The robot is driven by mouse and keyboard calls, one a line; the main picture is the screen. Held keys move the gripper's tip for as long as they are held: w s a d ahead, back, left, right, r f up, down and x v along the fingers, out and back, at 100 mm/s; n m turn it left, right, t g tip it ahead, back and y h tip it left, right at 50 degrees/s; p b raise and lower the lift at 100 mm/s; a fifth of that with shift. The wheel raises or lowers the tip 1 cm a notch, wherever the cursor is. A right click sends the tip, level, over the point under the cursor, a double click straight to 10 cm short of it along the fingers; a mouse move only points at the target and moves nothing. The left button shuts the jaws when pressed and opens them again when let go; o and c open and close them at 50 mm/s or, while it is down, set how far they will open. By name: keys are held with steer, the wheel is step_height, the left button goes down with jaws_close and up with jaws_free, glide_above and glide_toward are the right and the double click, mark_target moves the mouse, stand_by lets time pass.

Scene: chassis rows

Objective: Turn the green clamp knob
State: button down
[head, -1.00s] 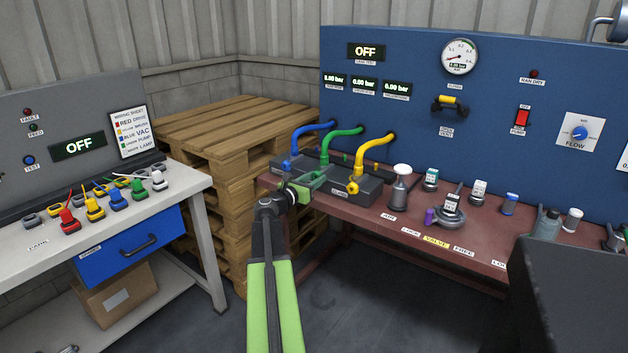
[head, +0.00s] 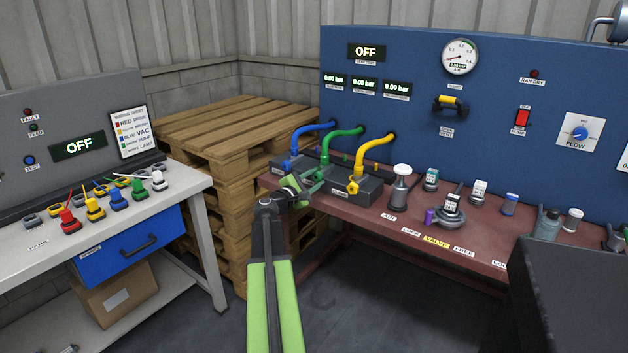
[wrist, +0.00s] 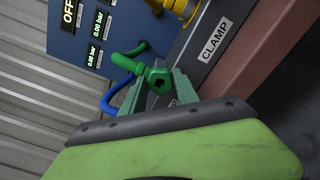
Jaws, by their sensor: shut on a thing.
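The green clamp knob (wrist: 158,80) shows in the wrist view between the two fingers of my gripper (wrist: 157,88), which is shut on it. In the head view my gripper (head: 305,188) reaches the front of the dark clamp block at the left end of the red-brown bench, and the knob there is largely hidden by the fingers. A green hose (head: 343,132) runs from the panel to the block behind the knob.
A blue hose (head: 312,129) with its blue knob and a yellow hose (head: 372,142) with its yellow knob (head: 353,186) flank the green one closely. A white-topped plunger (head: 401,185) stands to the right. Wooden pallets (head: 215,135) are stacked behind left.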

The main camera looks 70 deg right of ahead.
steer(key=m, duration=0.4)
steer(key=shift+m, duration=0.3)
steer(key=m, duration=0.9)
steer(key=shift+m, duration=2.2)
steer(key=c, duration=0.9)
jaws_free()
